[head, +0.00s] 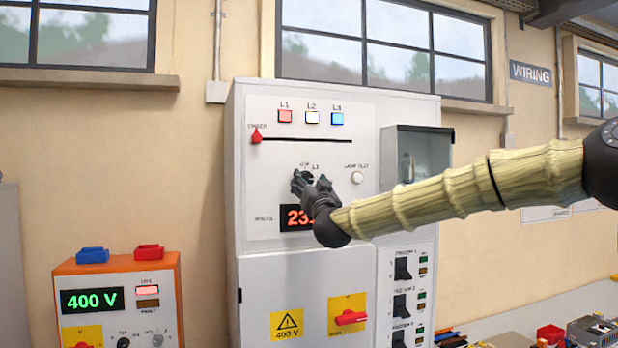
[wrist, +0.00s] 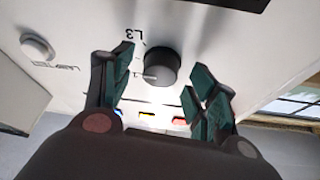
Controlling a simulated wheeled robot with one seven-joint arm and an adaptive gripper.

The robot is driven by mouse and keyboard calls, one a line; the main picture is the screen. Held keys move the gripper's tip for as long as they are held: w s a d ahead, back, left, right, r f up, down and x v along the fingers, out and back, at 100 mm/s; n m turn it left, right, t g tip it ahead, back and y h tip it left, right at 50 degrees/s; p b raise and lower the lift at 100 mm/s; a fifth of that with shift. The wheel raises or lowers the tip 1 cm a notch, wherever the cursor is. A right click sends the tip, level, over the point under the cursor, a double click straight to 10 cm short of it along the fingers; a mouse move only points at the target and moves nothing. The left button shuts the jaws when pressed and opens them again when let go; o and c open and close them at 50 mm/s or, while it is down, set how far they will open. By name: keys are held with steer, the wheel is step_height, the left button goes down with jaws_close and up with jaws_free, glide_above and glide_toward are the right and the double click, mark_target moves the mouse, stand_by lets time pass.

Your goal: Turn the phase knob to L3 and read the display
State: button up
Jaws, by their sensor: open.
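The phase knob (wrist: 162,66) is a round black knob on the white panel, with a white pointer mark at its left side in the wrist view. An L3 label (wrist: 136,34), upside down there, is printed close by. My gripper (wrist: 165,58) is open, its fingers on either side of the knob; contact cannot be told. In the head view my gripper (head: 314,186) covers most of the knob and its labels. The red display (head: 294,217) below shows 23, with its right part hidden behind my gripper.
The white cabinet (head: 258,200) carries red, yellow and blue lamps, a red slider (head: 256,135) and a lamp test button (head: 357,178). A red rotary switch (head: 350,317) is lower down. An orange unit (head: 120,268) reading 400 V stands left. An open-looking box (head: 418,150) adjoins right.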

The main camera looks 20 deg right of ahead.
steer(key=shift+w+r, duration=0.1)
steer(key=shift+w, duration=0.1)
steer(key=shift+c, duration=0.3)
steer(key=c, duration=0.9)
steer(key=shift+c, duration=0.2)
steer(key=shift+m+b, duration=0.4)
steer(key=shift+b, duration=0.1)
steer(key=m+g+h+b, duration=0.1)
steer(key=m+b, duration=0.1)
steer(key=m, duration=0.1)
steer(key=m+g+h+b, duration=0.1)
steer(key=m+h+b, duration=0.1)
steer(key=m+b, duration=0.1)
steer(key=m+h+b, duration=0.1)
steer(key=m+b, duration=0.1)
steer(key=m, duration=0.3)
steer(key=shift+a+r+g+h+b, duration=0.15)
steer(key=shift+a+g+h+b, duration=0.15)
steer(key=shift+g+h, duration=0.1)
steer(key=shift+m, duration=0.4)
